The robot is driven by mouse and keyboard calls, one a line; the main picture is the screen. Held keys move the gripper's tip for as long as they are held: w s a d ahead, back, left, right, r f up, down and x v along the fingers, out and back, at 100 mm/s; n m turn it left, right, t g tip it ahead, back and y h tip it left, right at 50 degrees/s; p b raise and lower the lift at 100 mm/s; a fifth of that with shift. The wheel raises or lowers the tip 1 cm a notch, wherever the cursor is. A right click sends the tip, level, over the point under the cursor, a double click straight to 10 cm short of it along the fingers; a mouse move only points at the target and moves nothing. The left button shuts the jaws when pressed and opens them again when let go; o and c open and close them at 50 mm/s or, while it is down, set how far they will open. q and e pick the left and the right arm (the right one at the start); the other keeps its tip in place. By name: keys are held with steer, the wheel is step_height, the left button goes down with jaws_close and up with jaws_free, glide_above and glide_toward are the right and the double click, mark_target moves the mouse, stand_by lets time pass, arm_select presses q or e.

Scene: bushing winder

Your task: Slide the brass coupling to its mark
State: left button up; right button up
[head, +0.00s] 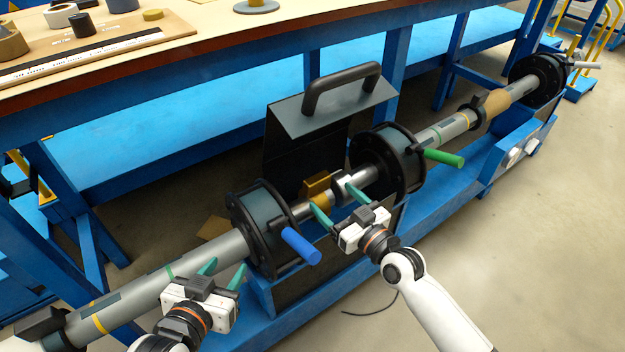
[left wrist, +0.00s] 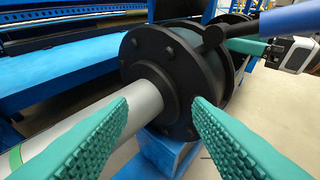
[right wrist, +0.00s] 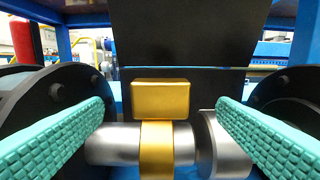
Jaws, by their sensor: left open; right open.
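The brass coupling (head: 318,186) is a gold ring with a square block on top, around the thin steel shaft between two black flanged housings. It also shows in the right wrist view (right wrist: 160,99), centred between my right fingers. My right gripper (head: 336,202) is open just in front of it, with one teal finger to each side; I cannot tell whether they touch it. A wider steel collar (right wrist: 224,144) sits just right of the coupling. My left gripper (head: 224,268) is open and empty beside the grey tube (left wrist: 142,98), near the left housing. I cannot make out the coupling's mark.
The left flanged housing (head: 262,225) carries a blue handle (head: 300,245); the right one (head: 388,160) carries a green handle (head: 443,158). A raised dark cover with a handle (head: 340,88) stands behind the coupling. A workbench (head: 230,35) runs behind; open floor lies in front.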

mark_target(325, 171)
steer(key=b+x, duration=0.1)
steer(key=x, duration=0.7)
steer(key=shift+f+b, duration=0.15)
steer(key=shift+b, duration=0.2)
steer(key=shift+w+a, duration=0.3)
steer(key=shift+w, duration=0.15)
arm_select(q)
step_height(325, 171, up, 7)
steer(key=w+d+t+h, duration=0.1)
steer(key=w+t, duration=0.1)
steer(key=t, duration=0.3)
steer(key=shift+w+d+r+h, duration=0.15)
steer(key=shift+d+h, duration=0.25)
arm_select(e)
steer(key=shift+c, duration=0.5)
steer(key=c, duration=1.3)
steer(key=w+d+b, duration=0.1)
steer(key=d+b, duration=0.1)
steer(key=shift+w+d, duration=0.25)
steer(key=shift+w, duration=0.15)
steer(key=shift+w+d, duration=0.1)
arm_select(q)
step_height(325, 171, up, 8)
steer(key=s+t+h, duration=0.2)
steer(key=s+t, duration=0.1)
steer(key=t, duration=0.3)
steer(key=shift+d, duration=0.15)
steer(key=shift+f, duration=0.2)
